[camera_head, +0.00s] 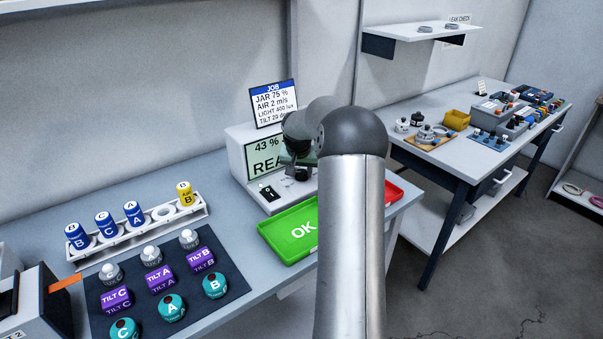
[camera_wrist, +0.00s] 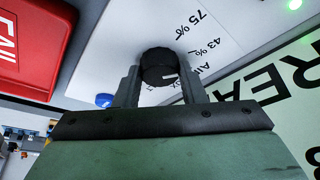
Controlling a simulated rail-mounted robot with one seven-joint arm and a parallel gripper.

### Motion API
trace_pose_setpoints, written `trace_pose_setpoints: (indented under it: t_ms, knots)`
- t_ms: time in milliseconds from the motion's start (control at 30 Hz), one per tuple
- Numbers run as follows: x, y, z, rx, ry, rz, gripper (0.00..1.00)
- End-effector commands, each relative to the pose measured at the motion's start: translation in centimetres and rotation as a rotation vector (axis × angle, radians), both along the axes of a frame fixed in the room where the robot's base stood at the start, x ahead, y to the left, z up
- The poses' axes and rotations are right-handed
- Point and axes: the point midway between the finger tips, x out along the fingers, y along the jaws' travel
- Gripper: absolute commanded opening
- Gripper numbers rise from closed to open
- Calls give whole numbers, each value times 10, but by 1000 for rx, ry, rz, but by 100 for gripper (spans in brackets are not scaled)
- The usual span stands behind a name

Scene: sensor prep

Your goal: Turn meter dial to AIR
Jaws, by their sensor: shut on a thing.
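The meter (camera_head: 238,150) is a white box on the left bench with a pale green display reading 43 % and part of a word, REA. In the wrist view its black round dial (camera_wrist: 158,64) sits on the white panel (camera_wrist: 120,40), with labels 75 %, 43 % and AIR at its right. A white mark on the dial's lower right edge lies on the side of the AIR label, partly masked by a finger. My gripper (camera_wrist: 160,76) is shut on the dial, one finger on each side. In the head view my arm hides most of the dial area.
A green OK tray (camera_head: 292,232) lies in front of the meter; a red FAIL tray (camera_wrist: 30,45) is beside it. A job card (camera_head: 274,103) stands behind. A rack (camera_head: 140,235) of labelled cylinders and a dark mat (camera_head: 225,265) with sensors lie left. Another bench stands right.

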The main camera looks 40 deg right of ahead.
Motion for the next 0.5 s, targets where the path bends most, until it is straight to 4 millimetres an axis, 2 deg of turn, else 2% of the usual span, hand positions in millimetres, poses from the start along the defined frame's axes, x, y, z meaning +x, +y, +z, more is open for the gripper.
trace_pose_setpoints:
  t_ms: [500]
  knots:
    - [4,2,0,-3,-2,-389,14]
